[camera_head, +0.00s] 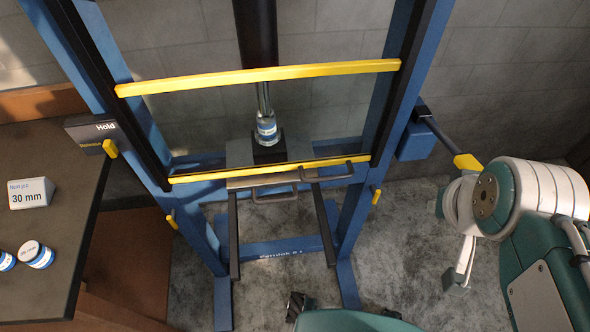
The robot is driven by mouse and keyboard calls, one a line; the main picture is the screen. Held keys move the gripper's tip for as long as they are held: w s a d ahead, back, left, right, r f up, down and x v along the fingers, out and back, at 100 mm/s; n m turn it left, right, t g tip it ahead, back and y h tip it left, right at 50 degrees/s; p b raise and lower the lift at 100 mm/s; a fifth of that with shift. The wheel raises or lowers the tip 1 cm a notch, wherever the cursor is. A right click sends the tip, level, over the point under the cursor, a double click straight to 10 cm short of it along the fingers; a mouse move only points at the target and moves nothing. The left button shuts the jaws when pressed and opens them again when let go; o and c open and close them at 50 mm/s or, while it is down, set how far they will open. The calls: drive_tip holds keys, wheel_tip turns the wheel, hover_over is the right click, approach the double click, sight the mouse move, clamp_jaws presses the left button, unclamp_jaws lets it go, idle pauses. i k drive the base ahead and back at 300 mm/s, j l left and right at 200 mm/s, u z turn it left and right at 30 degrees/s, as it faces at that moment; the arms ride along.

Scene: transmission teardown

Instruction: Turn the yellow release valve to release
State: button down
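The yellow release valve (110,148) is a small yellow handle on a dark label plate (92,132) at the left post of the blue press. The plate reads "Hold", with a second word in yellow below it, too small to read surely. The yellow handle points down and to the right. My gripper (457,268) seems to be the pale narrow part with a grey tip at the far right, below my arm's white joint. It is far from the valve, and no finger opening can be made out.
The blue press frame (399,100) fills the middle. A dark rod with a yellow end (467,161) sticks out right, close to my arm. A dark table (78,232) at left bears a "30 mm" block (31,194) and small labelled cylinders (36,255).

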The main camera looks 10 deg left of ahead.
sight(111, 146)
drive_tip(key=k+j+u, duration=0.1)
drive_tip(key=u, duration=0.3)
drive_tip(key=k+j+u, duration=0.1)
drive_tip(key=u, duration=0.4)
drive_tip(key=k+j+u, duration=0.1)
drive_tip(key=u, duration=0.35)
drive_tip(key=i+l+u, duration=0.1)
drive_tip(key=u, duration=0.3)
drive_tip(key=l+u, duration=0.4)
drive_tip(key=i+j, duration=0.05)
